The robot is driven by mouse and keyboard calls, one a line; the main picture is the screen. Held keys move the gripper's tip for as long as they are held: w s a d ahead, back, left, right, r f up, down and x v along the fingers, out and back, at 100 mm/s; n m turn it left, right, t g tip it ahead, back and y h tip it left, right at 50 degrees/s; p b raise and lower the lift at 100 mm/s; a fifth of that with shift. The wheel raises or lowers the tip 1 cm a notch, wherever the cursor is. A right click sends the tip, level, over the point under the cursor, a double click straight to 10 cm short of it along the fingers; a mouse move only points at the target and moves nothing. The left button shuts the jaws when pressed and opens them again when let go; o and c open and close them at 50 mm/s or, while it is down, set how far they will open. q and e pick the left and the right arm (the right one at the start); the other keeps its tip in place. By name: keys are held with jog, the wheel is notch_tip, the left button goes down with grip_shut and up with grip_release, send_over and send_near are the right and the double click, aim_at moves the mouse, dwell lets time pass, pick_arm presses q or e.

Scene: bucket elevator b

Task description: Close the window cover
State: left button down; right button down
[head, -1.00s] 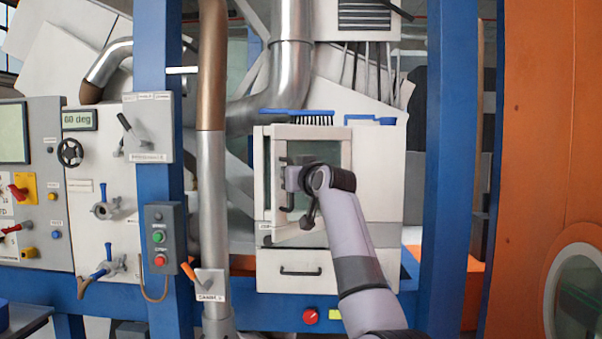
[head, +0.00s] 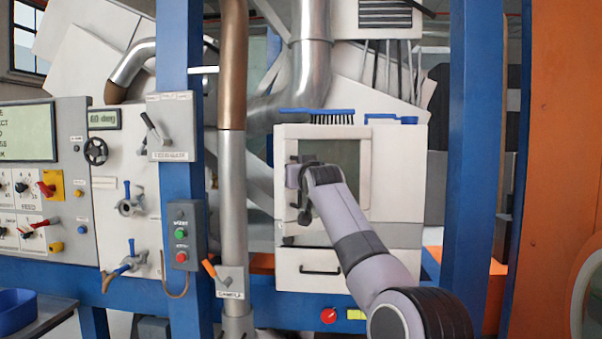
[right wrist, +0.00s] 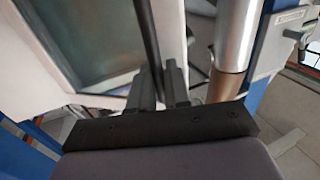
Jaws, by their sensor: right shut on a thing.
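The window cover is a pale frame with a dark glass pane (head: 346,160), on the front of the white cabinet; the pane also fills the upper left of the right wrist view (right wrist: 90,38). It looks nearly flush with the cabinet front; a small gap cannot be ruled out. My right gripper (head: 292,178) is at the cover's left side. In the right wrist view its fingers (right wrist: 160,85) are shut around a dark upright handle bar (right wrist: 148,35). My wrist hides part of the handle and pane in the head view. My left gripper is not in view.
A thick vertical pipe (head: 232,185) stands just left of the cabinet. Blue posts (head: 472,150) flank it. A brush (head: 318,117) lies on the cabinet top. A drawer handle (head: 320,270) and red knob (head: 328,315) are below. Control panels (head: 125,200) are at left.

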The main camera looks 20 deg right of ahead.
jog(key=shift+d, duration=0.15)
jog(key=c, duration=1.3)
grip_release()
jog(key=shift+c, duration=0.2)
jog(key=s+a+b, duration=0.1)
jog(key=s+b, duration=0.5)
jog(key=s, duration=0.1)
